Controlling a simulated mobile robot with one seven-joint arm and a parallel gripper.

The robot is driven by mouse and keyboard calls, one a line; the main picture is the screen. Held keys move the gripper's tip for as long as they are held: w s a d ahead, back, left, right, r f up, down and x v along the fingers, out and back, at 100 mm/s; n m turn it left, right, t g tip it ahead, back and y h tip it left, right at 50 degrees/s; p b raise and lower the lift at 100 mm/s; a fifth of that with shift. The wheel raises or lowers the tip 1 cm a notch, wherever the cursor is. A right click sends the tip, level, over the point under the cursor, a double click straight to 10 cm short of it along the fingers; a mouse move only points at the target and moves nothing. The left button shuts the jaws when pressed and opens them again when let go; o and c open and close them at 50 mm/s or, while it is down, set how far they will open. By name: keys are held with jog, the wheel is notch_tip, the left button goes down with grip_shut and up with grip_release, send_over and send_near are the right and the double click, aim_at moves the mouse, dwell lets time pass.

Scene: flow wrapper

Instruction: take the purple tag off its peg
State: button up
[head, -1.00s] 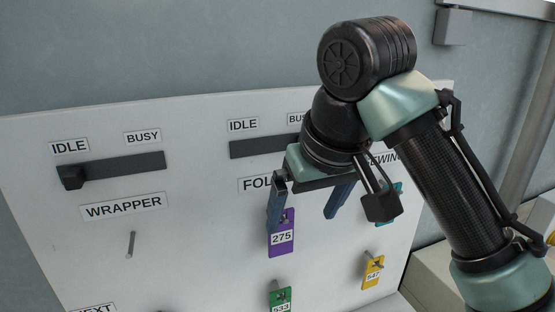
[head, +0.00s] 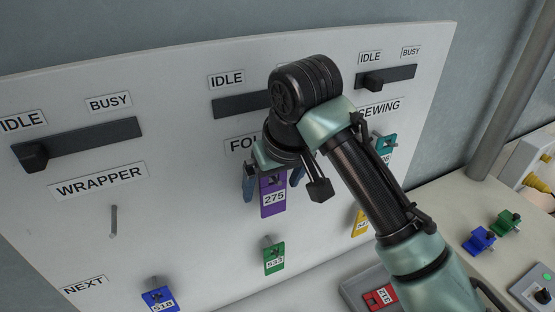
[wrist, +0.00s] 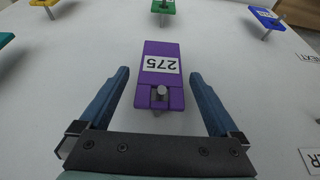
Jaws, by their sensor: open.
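The purple tag (head: 273,197), marked 275, hangs on its peg on the white board under the label that begins FOL. In the wrist view the purple tag (wrist: 160,72) shows upside down, with the peg (wrist: 160,93) through its hole. My gripper (head: 272,190) is open at the tag, one blue finger to its left and one to its right. In the wrist view my gripper (wrist: 160,80) has its fingers on both sides of the tag, with a gap on each side. In the head view my wrist hides the top of the tag and its peg.
A green tag (head: 274,259) hangs below, a yellow tag (head: 361,222) and a teal tag (head: 386,146) to the right, a blue tag (head: 160,299) lower left. An empty peg (head: 113,221) is under WRAPPER. A red tag (head: 380,297) lies low right.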

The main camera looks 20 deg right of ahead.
jog(key=shift+x, duration=1.3)
jog(key=shift+c, duration=0.3)
jog(key=c, duration=1.4)
jog(key=shift+o, duration=0.2)
jog(key=shift+r+p, duration=0.1)
jog(key=shift+p, duration=0.2)
jog(key=shift+r+p, duration=0.4)
jog(key=shift+p, duration=0.05)
jog(key=shift+s, duration=0.1)
jog(key=s, duration=0.9)
jog(key=shift+d+b, duration=0.15)
jog(key=shift+b, duration=0.15)
jog(key=shift+w, duration=0.1)
